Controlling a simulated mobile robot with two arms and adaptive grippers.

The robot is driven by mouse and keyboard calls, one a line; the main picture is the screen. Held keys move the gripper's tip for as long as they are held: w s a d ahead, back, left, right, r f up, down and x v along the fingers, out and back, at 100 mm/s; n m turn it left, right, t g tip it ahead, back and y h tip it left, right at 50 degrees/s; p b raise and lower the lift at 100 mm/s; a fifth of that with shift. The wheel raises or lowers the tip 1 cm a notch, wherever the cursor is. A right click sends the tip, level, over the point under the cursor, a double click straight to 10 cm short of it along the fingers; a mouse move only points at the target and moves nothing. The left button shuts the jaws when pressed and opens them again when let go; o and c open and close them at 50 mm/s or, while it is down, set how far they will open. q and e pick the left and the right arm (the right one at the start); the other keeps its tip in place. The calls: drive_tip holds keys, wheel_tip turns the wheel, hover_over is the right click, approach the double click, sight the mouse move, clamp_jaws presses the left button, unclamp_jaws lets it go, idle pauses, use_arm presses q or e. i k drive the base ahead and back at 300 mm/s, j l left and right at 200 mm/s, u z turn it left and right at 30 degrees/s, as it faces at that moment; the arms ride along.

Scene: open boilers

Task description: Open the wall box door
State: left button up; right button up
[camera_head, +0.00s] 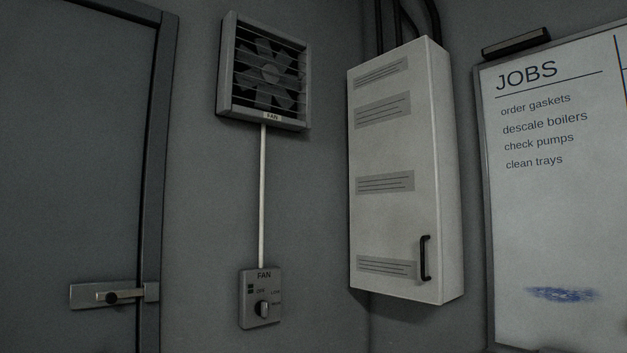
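The wall box (450,170) is a tall pale grey cabinet fixed to the wall right of centre. Its door (382,220) is shut and carries several louvred vent strips. A black bar handle (425,259) sits upright at the door's lower right edge. Neither of my grippers shows in the head view.
A wall fan (268,72) hangs left of the box, with a conduit down to a fan switch panel (261,298). A door with a slide bolt (118,295) is at far left. A JOBS whiteboard (550,220) is at right. The wall between the panel and box is clear.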

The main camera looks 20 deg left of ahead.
sight(394, 236)
drive_tip(key=u, duration=0.1)
drive_tip(key=i+j+z, duration=0.1)
drive_tip(key=i+j, duration=0.85)
